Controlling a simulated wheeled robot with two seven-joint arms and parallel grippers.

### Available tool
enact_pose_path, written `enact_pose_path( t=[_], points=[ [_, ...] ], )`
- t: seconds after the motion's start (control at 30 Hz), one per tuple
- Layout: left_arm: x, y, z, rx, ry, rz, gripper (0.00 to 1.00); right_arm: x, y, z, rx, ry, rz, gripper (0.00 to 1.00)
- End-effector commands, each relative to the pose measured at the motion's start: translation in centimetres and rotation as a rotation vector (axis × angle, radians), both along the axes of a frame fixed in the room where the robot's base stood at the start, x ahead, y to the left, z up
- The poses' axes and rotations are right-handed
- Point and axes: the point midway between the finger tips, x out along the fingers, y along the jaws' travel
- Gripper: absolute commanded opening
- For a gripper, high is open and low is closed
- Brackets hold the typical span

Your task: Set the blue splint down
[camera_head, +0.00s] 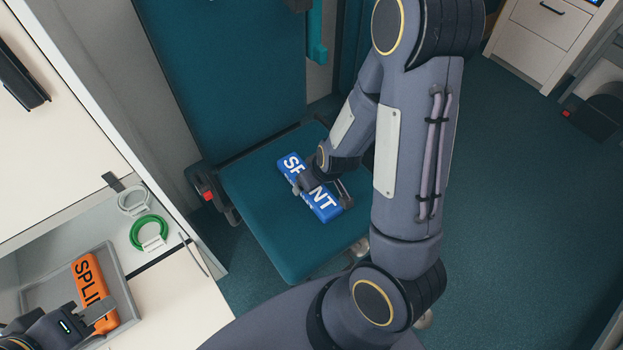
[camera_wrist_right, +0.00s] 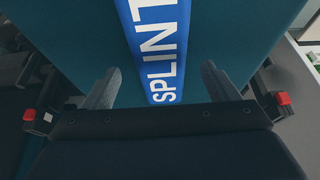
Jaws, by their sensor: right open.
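The blue splint (camera_head: 309,188), with white SPLINT lettering, lies flat on the teal fold-down seat (camera_head: 262,222). My right gripper (camera_head: 328,190) is over it and hides part of its middle. In the right wrist view the blue splint (camera_wrist_right: 160,50) runs between the two spread fingers (camera_wrist_right: 158,88), with a gap on each side. The right gripper is open. My left gripper (camera_head: 92,314) is at the bottom left, at the orange splint (camera_head: 90,281). Whether its fingers are shut on that splint is unclear.
The orange splint is in a grey tray (camera_head: 112,258) on the white counter at left. A green roll (camera_head: 149,231) and a white roll (camera_head: 132,201) are beside the tray. The teal seat back (camera_head: 215,70) rises behind the seat. The floor (camera_head: 520,190) at right is clear.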

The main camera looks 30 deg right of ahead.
Motion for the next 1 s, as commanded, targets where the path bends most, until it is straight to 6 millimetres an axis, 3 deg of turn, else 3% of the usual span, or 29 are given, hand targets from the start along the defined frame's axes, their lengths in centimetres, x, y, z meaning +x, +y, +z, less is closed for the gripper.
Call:
enact_pose_path(
  t=[0.03, 0.2, 0.4, 0.57, 0.67, 0.83, 1.0],
  points=[
    [0.0, 0.0, 1.2, 0.0, 0.0, 0.0, 0.36, -0.4, 0.0, 1.9, 0.001, -0.003, 0.001, 0.81],
    [0.0, 0.0, 3.2, 0.0, 0.0, 0.0, 0.36, -1.9, -0.1, 5.4, 0.0, -0.002, 0.002, 0.81],
    [0.0, 0.0, 4.9, 0.0, 0.0, 0.0, 0.36, -3.1, -0.2, 7.9, 0.0, 0.0, 0.002, 0.81],
    [0.0, 0.0, 5.3, 0.0, 0.0, 0.0, 0.36, -3.5, 0.0, 9.0, 0.018, -0.004, -0.006, 0.81],
    [0.0, 0.0, 5.2, 0.0, 0.0, 0.0, 0.36, -3.7, 0.8, 10.8, 0.09, -0.018, -0.03, 0.81],
    [0.0, 0.0, 5.2, 0.0, 0.0, 0.0, 0.36, -5.4, 3.2, 16.9, 0.285, -0.049, -0.08, 0.81],
    [0.0, 0.0, 5.2, 0.0, 0.0, 0.0, 0.36, -9.3, 4.6, 23.0, 0.393, -0.071, -0.105, 0.81]
  ],
)
